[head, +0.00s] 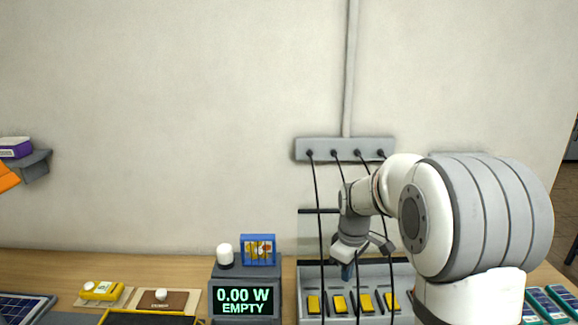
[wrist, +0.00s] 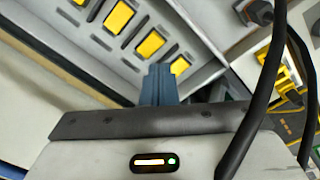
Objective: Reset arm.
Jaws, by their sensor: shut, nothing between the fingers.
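My arm (head: 432,215) reaches from the lower right toward the middle, in front of the wall. My gripper (head: 347,272) points down over a grey panel (head: 307,282) with a row of yellow blocks (head: 339,304). The blue-grey fingers are together and empty. In the wrist view, the shut fingers (wrist: 158,82) lie in front of the panel, near one yellow block (wrist: 180,66) that they partly hide. Whether the fingertips touch the panel is not clear.
Black cables (head: 318,210) hang from a grey wall strip (head: 345,149) close to my gripper. A display (head: 243,302) reads "0.00 W EMPTY" left of the panel. Teal packs (head: 541,303) lie at the right.

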